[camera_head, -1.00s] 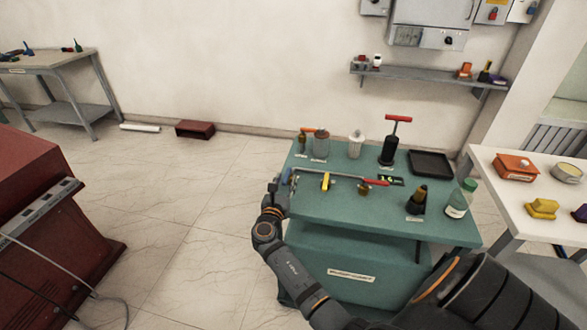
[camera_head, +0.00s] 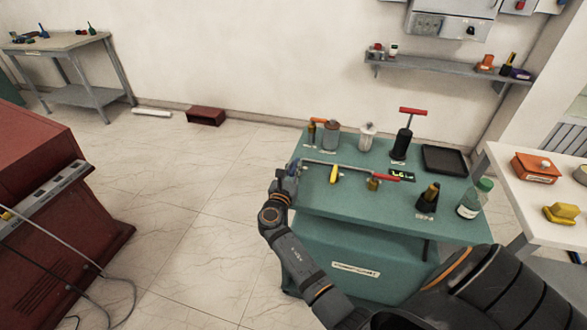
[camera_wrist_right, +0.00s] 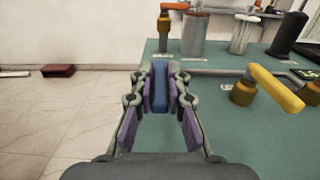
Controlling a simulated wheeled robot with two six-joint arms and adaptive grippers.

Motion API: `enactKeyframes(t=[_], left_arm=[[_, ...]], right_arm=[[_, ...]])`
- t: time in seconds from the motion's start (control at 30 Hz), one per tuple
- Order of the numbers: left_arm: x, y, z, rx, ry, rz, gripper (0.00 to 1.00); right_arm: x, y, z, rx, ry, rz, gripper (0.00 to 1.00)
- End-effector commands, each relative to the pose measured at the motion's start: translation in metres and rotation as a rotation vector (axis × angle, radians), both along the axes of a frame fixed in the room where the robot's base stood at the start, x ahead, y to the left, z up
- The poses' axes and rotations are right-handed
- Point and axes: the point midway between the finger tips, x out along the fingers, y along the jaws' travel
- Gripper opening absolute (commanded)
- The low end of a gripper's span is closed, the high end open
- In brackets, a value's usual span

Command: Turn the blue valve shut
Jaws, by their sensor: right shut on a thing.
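The blue valve handle (camera_wrist_right: 159,85) stands upright between the fingers of my right gripper (camera_wrist_right: 158,92) in the right wrist view. The fingers' purple pads press on both its sides. In the head view my right gripper (camera_head: 289,172) is at the left edge of the green workbench (camera_head: 400,215), at the left end of a thin grey pipe (camera_head: 318,162). The hand mostly hides the blue handle there. My left gripper is not in view.
On the pipe sit a yellow lever valve (camera_head: 334,174) and a red lever (camera_head: 385,178). An orange-handled valve (camera_wrist_right: 165,25), jars, a black pump (camera_head: 402,143), a tray (camera_head: 445,160) and a bottle (camera_head: 474,198) stand around.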

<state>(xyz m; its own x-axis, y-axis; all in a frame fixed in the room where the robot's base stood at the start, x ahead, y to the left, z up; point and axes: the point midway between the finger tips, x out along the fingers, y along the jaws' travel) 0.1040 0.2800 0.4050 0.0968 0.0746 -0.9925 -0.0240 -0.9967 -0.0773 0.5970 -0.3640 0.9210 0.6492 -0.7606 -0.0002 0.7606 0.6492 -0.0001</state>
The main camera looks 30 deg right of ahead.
Motion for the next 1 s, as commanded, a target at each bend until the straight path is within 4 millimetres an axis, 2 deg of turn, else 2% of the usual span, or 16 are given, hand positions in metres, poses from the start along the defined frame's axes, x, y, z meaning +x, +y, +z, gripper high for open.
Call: enactKeyframes(t=[0.27, 0.47, 0.73, 1.0], left_arm=[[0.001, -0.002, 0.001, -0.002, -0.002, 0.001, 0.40], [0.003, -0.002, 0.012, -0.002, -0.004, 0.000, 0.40], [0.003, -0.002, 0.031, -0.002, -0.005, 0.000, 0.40], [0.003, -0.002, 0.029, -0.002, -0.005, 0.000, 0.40]], right_arm=[[0.000, 0.000, 0.001, -0.001, 0.000, 0.005, 0.00], [-0.003, -0.003, 0.003, -0.003, 0.002, 0.063, 0.00], [-0.009, -0.010, 0.004, -0.006, 0.004, 0.251, 0.00], [-0.012, -0.017, -0.001, -0.006, 0.003, 0.455, 0.00]])
